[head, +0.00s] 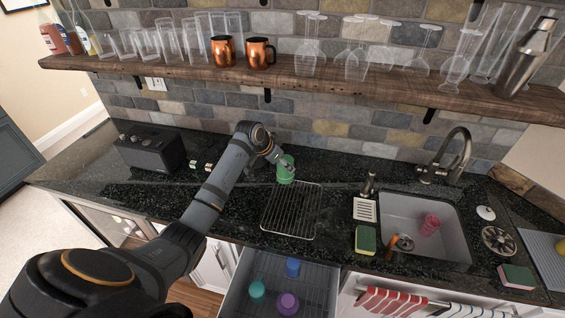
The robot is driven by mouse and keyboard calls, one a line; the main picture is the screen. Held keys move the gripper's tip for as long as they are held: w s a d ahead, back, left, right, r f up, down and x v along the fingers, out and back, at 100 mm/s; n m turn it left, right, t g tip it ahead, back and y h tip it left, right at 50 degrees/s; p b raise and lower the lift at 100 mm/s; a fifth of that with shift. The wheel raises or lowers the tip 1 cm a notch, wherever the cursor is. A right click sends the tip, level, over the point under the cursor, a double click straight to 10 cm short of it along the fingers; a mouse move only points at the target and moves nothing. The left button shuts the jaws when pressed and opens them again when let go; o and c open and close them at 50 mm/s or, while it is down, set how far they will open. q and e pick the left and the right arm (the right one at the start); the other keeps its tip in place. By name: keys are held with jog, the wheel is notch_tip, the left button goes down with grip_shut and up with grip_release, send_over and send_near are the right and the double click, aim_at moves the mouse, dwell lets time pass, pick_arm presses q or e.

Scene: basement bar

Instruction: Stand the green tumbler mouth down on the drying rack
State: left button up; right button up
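The green tumbler (286,174) is on or just above the dark counter, behind the back edge of the drying rack, close to the wall. It looks roughly upright; which end is its mouth is too small to tell. The drying rack (290,213) is a wire grid lying flat on the counter, with nothing on it. My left arm reaches in from the lower left. My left gripper (281,158) is at the tumbler's top, overlapping it in the head view. Whether its fingers are closed on the tumbler is not clear. My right gripper is not in view.
An open drawer (262,300) below the rack holds teal, blue and purple cups. The sink (400,212) at right holds a pink tumbler (430,224). A sponge (365,240) lies by the sink. A black box (150,150) stands at left. A shelf (300,80) with glasses runs above.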

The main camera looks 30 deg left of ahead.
aim_at(279, 180)
pick_arm(q)
notch_tip(279, 180, down, 5)
jog(key=b, duration=0.5)
notch_tip(279, 180, down, 3)
jog(key=shift+f+b, duration=0.1)
jog(key=shift+b, duration=0.5)
jog(key=shift+f, duration=0.5)
jog(key=shift+f+b, duration=0.35)
jog(key=o, duration=1.4)
